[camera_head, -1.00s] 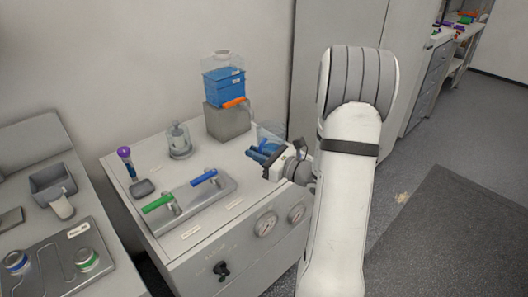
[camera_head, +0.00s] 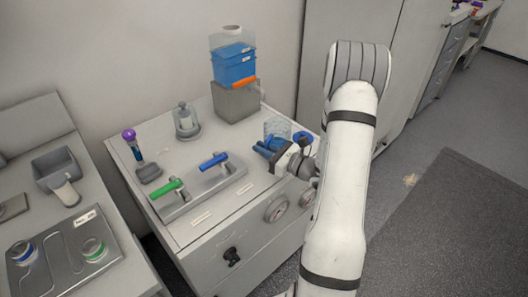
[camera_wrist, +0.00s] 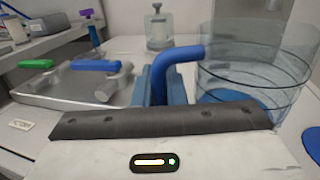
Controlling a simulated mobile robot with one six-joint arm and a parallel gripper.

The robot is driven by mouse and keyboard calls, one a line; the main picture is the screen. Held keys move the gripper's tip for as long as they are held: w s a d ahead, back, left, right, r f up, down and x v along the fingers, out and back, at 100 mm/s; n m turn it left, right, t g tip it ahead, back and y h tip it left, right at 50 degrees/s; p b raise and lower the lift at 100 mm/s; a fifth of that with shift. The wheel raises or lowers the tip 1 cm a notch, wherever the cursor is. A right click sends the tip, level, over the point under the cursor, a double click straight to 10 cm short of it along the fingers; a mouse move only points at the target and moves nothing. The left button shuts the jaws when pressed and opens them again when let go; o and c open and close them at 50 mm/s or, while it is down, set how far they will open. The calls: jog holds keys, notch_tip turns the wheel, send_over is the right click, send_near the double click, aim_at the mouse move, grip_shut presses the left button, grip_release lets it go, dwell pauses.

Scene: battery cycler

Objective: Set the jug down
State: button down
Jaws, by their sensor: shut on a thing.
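The jug (camera_head: 277,127) is a clear, see-through vessel with a blue handle. It is at the right end of the white bench top (camera_head: 190,150). My gripper (camera_head: 268,149) is shut on the blue handle. In the wrist view the jug (camera_wrist: 262,55) looks upright, with blue at its bottom and dark rings around its wall. The blue handle (camera_wrist: 178,62) rises between my fingers (camera_wrist: 165,88). My gripper hides the jug's base, so I cannot tell whether it touches the bench top.
A blue disc (camera_head: 303,137) is just right of the jug. A grey block (camera_head: 237,103) with a blue container (camera_head: 234,67) stands behind. A glass vessel (camera_head: 186,122) and a plate with green (camera_head: 166,188) and blue (camera_head: 214,160) valve handles lie left. The bench front edge is close.

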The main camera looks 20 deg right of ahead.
jog(key=shift+f, duration=0.75)
jog(key=shift+f, duration=0.25)
jog(key=c, duration=1.5)
grip_release()
